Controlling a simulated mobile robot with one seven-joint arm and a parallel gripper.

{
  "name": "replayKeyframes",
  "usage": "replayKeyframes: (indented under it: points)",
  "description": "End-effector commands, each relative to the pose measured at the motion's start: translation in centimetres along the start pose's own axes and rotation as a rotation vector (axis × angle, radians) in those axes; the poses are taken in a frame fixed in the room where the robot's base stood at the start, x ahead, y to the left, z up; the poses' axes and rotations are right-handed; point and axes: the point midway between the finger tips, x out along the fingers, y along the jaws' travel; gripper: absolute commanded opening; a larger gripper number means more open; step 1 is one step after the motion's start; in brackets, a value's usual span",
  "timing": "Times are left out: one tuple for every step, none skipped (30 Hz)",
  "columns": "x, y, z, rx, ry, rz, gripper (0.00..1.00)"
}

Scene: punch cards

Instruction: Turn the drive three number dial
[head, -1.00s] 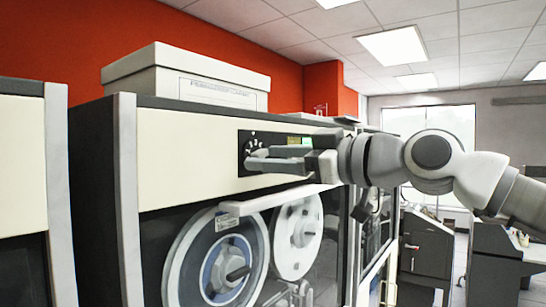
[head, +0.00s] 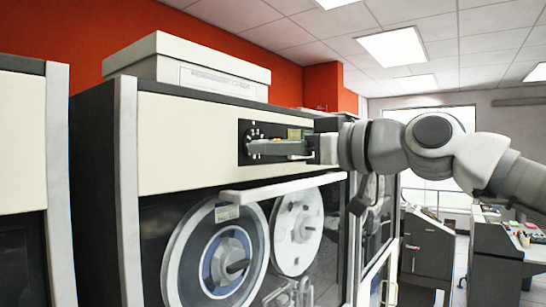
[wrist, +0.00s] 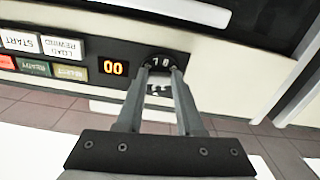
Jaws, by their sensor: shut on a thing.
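The number dial (wrist: 160,60) is a dark round knob with white digits, set in the black control panel. In the wrist view it sits between my two fingertips. My gripper (wrist: 161,69) is shut on the dial, with one finger on each side. In the head view my gripper (head: 252,147) reaches in from the right, level across the panel, and covers most of the dial. White marks of the dial's scale (head: 253,132) show just above the fingertips. Which digit is selected is too small to tell.
Beside the dial are an orange "00" display (wrist: 113,69) and several labelled buttons (wrist: 20,41). Below the panel, a pale rail (head: 282,187) juts out above tape reels (head: 230,258). A box (head: 185,72) lies on the cabinet. The right side opens to the room.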

Motion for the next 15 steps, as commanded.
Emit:
replayKeyframes:
  points:
    - [0.04, -0.08, 0.42, 0.035, -0.001, 0.001, 0.00]
    - [0.02, -0.05, 0.39, 0.057, -0.001, 0.002, 0.00]
    - [0.00, -0.04, 0.35, 0.090, 0.000, 0.003, 0.00]
    - [0.02, -0.06, 0.36, 0.111, -0.001, 0.003, 0.00]
    - [0.03, -0.10, 0.35, 0.135, -0.001, 0.002, 0.00]
    - [0.02, -0.10, 0.31, 0.163, -0.001, 0.002, 0.00]
    - [0.01, -0.11, 0.28, 0.186, -0.001, 0.001, 0.00]
    - [0.02, -0.12, 0.28, 0.206, -0.001, 0.002, 0.00]
    - [0.04, -0.14, 0.26, 0.233, -0.001, 0.002, 0.00]
    - [0.04, -0.13, 0.25, 0.251, -0.001, 0.002, 0.00]
    - [0.02, -0.13, 0.22, 0.269, -0.001, 0.002, 0.00]
    - [0.01, -0.12, 0.18, 0.293, 0.000, 0.002, 0.00]
    - [0.00, -0.13, 0.16, 0.308, -0.001, 0.002, 0.00]
    - [0.01, -0.15, 0.15, 0.323, -0.001, 0.001, 0.00]
    - [0.03, -0.18, 0.14, 0.342, -0.001, 0.001, 0.00]
